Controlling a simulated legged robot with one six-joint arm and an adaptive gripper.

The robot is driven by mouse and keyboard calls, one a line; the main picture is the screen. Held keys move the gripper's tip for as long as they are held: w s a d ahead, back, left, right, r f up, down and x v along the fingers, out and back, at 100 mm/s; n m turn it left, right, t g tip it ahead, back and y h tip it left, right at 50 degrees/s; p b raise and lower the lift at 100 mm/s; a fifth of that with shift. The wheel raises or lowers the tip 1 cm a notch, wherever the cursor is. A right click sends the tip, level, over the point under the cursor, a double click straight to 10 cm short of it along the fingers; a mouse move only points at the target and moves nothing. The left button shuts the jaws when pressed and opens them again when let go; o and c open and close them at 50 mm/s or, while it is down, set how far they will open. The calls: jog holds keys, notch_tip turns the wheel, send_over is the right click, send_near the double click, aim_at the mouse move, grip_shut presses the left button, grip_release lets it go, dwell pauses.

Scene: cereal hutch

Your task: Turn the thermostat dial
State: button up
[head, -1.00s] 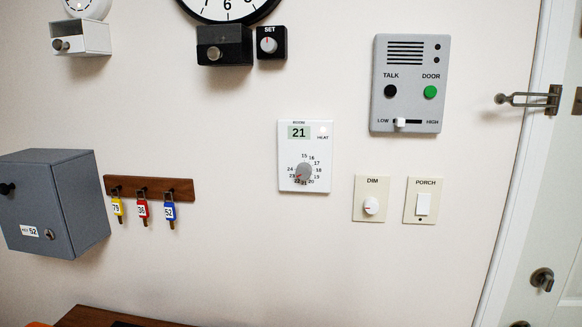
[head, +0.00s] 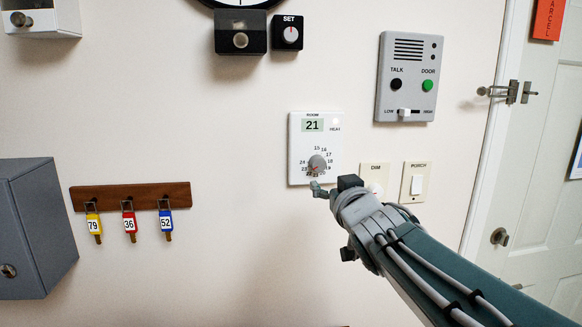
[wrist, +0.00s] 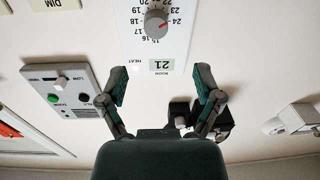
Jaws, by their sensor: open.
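The white thermostat (head: 315,142) is on the wall with a display reading 21 and a grey round dial (head: 317,163) below it. In the wrist view the picture is upside down; the dial (wrist: 155,23) is near the top edge, its red mark toward the 23–24 side. My gripper (wrist: 161,80) is open and empty there, its two fingers spread to either side of the thermostat panel, with the dial beyond the tips. In the head view my gripper (head: 320,190) is just below the dial; contact cannot be told.
The dimmer plate (head: 374,178) is partly hidden by my arm, beside the porch switch (head: 415,182). An intercom (head: 408,75) is up right, and a SET knob box (head: 287,32) above. A key rack (head: 130,196) hangs left; the wall between is clear.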

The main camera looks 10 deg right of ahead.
aim_at(320, 166)
jog(key=w, duration=0.5)
jog(key=w+a, duration=0.1)
jog(key=w, duration=0.2)
jog(key=shift+w, duration=0.35)
jog(key=shift+w+d, duration=0.65)
jog(key=shift+w, duration=0.25)
jog(key=shift+d, duration=0.3)
jog(key=shift+a+r, duration=0.1)
jog(key=shift+a, duration=0.25)
jog(key=c, duration=0.4)
jog(key=shift+a, duration=0.2)
jog(key=c, duration=0.7)
jog(key=shift+d, duration=0.15)
jog(key=shift+c, duration=0.2)
